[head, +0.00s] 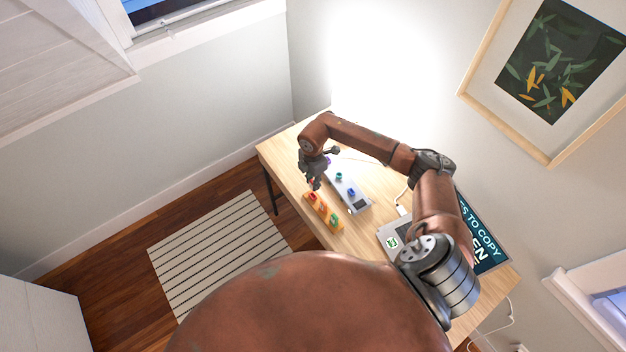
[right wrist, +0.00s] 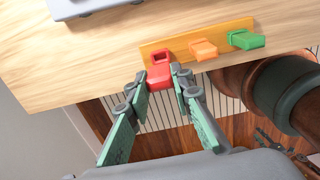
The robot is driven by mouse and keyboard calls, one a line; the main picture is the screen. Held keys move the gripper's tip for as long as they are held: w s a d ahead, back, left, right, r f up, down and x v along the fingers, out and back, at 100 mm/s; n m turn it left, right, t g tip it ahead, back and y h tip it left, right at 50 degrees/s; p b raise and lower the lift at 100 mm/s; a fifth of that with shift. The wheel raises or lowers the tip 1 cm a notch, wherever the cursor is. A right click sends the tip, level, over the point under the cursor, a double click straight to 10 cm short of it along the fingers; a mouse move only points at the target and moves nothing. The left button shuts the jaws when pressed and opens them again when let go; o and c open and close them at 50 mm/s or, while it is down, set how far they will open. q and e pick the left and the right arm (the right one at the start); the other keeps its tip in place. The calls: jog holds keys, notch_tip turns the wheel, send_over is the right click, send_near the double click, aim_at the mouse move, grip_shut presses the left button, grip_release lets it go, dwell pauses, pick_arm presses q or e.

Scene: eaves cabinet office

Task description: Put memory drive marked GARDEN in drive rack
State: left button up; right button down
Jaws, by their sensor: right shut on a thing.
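My right gripper (head: 314,184) reaches down at the table's left edge, and its fingers show in the right wrist view (right wrist: 162,79). It is shut on a red drive (right wrist: 158,74) at the end of an orange-yellow holder (head: 326,216). An orange drive (right wrist: 202,49) and a green drive (right wrist: 246,40) stand along the same holder (right wrist: 179,42). A grey unit (head: 358,206) beside it carries a teal piece (head: 338,177) and a blue piece (head: 351,193). No GARDEN marking is readable on any drive. Which piece is the drive rack, I cannot tell. My left gripper is out of view.
The wooden table (head: 381,228) stands in the room corner. A laptop (head: 393,240) and a dark screen (head: 482,238), with partly hidden text including "TO COPY", are on its right side. A striped rug (head: 215,245) lies on the floor to the left.

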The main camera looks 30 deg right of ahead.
jog(key=shift+f+b, duration=0.75)
jog(key=shift+f, duration=0.8)
jog(key=shift+p, duration=0.45)
dwell(0.4)
jog(key=shift+f+b, duration=0.8)
jog(key=shift+f, duration=0.45)
jog(key=c, duration=1.6)
grip_release()
jog(key=shift+r, duration=0.1)
notch_tip(320, 180, up, 12)
jog(key=shift+f, duration=0.1)
